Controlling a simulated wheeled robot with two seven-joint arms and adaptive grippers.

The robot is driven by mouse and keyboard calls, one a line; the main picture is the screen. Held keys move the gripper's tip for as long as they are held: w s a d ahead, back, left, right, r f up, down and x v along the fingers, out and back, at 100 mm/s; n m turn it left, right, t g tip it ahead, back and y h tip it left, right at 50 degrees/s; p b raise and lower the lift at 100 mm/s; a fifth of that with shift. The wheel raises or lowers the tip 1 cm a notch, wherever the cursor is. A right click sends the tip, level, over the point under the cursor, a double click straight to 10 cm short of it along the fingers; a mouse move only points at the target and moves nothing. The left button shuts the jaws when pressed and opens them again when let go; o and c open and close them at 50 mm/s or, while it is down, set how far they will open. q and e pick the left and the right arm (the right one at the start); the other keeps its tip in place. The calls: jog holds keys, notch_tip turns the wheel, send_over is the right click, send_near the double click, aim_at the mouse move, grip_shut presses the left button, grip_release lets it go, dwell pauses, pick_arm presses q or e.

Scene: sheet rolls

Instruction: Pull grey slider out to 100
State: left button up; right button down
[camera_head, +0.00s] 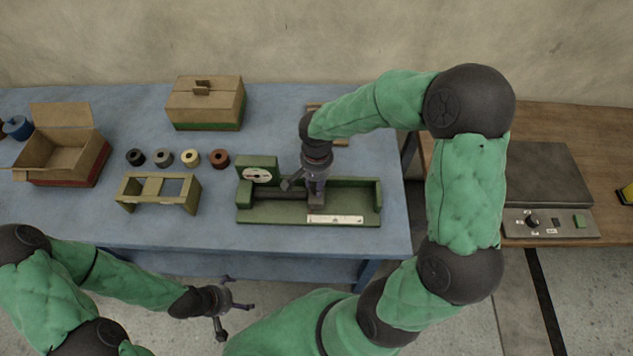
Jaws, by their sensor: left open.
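A green bench fixture (275,213) stands on the blue table, with an upright plate and round white dial (258,175) at its left end. A dark rod (275,193) runs along it, and a white scale strip (336,219) lies along its front right. A small grey block (316,203), apparently the grey slider, shows just below my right gripper (309,192). The gripper comes down from above and hides most of the slider; whether its fingers are closed on it is unclear. The scale figures are too small to read. My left gripper (229,305) is open and empty before the table's front edge.
Several small rolls (190,158) stand in a row left of the fixture, behind a tan frame stand (158,205). An open carton (66,150) and a closed box (205,103) stand farther back. A wooden table with a grey device (548,222) is at right.

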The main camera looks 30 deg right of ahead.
jog(key=shift+w+d+r, duration=0.1)
jog(key=shift+d+r, duration=0.05)
jog(key=shift+d, duration=0.35)
jog(key=s+d, duration=0.2)
jog(key=d, duration=0.2)
jog(key=s+d, duration=0.3)
jog(key=d, duration=0.1)
jog(key=s+d, duration=0.2)
jog(key=d, duration=0.2)
jog(key=shift+s+r+p, duration=0.15)
jog(key=shift+p, duration=0.2)
jog(key=c, duration=1.1)
grip_release()
jog(key=shift+o, duration=1)
jog(key=shift+s+d, duration=0.15)
jog(key=shift+f, duration=0.2)
jog(key=shift+a+r, duration=0.15)
jog(key=shift+a, duration=0.05)
notch_tip(320, 180, up, 12)
